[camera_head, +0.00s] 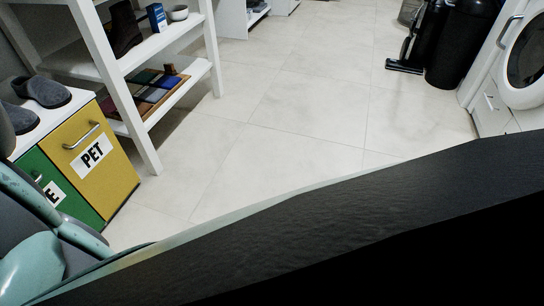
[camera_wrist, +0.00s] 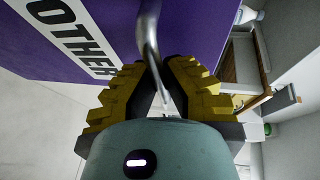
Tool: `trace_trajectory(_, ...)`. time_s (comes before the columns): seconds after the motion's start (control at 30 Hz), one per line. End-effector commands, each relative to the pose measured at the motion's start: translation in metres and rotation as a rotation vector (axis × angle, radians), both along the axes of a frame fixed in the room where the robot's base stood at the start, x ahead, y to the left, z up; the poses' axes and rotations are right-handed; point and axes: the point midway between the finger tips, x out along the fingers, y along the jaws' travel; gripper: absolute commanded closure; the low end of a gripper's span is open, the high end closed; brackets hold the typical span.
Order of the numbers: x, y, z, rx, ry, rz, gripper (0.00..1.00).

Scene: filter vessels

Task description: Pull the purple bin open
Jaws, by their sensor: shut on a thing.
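The purple bin (camera_wrist: 189,35) fills the upper part of the wrist view. Its front carries a white label reading "OTHER" (camera_wrist: 78,32). A curved metal handle (camera_wrist: 149,45) stands out from the front and runs down between my gripper's yellow and black fingers. My gripper (camera_wrist: 160,85) is shut on this handle, with a finger on each side of it. The purple bin and my gripper do not show in the head view. Whether the bin is open at all cannot be told.
In the head view, a yellow bin labelled "PET" (camera_head: 120,172) and a green bin (camera_head: 33,165) stand at the left, with grey shoes (camera_head: 45,92) on top. A white shelf (camera_head: 142,150) stands beside them. Black bins (camera_head: 462,45) and a white washer (camera_head: 490,105) are at the right. The tiled floor (camera_head: 290,110) between is clear.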

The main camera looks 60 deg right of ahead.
Motion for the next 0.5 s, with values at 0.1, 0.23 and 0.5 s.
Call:
trace_trajectory(0.1, -0.0040, -0.0002, -0.0018, 0.001, 0.006, 0.002, 1.00)
trace_trajectory(0.23, -0.0045, -0.0006, -0.0021, 0.001, 0.006, 0.002, 1.00)
trace_trajectory(0.5, -0.0043, -0.0005, -0.0021, 0.001, 0.006, 0.001, 0.84)
